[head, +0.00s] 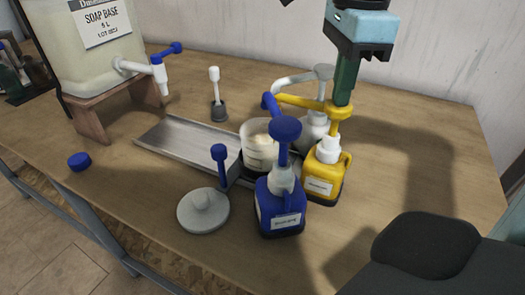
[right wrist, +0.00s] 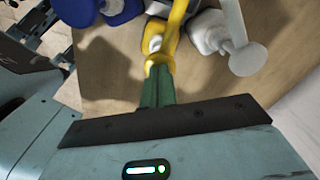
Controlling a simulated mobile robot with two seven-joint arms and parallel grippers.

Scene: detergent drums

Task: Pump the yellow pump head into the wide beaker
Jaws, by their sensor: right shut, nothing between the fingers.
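The yellow drum (head: 322,177) stands upright on the table, topped by the yellow pump head (head: 337,112), whose spout reaches left over the wide beaker (head: 256,155). The beaker is clear with pale contents at the right end of the metal tray. My right gripper (head: 341,100) is shut and empty, pointing down, its green fingertips at the top of the yellow head and apparently touching it. In the right wrist view the yellow head (right wrist: 158,60) lies just beyond the fingertips (right wrist: 157,80). My left gripper is not in view.
A blue drum (head: 280,207) stands in front of the beaker, and a white pump (head: 316,125) behind the yellow one. The metal tray (head: 175,142), a grey round lid-like piece (head: 203,210), a blue cap (head: 79,161) and the soap tank (head: 85,45) are further left.

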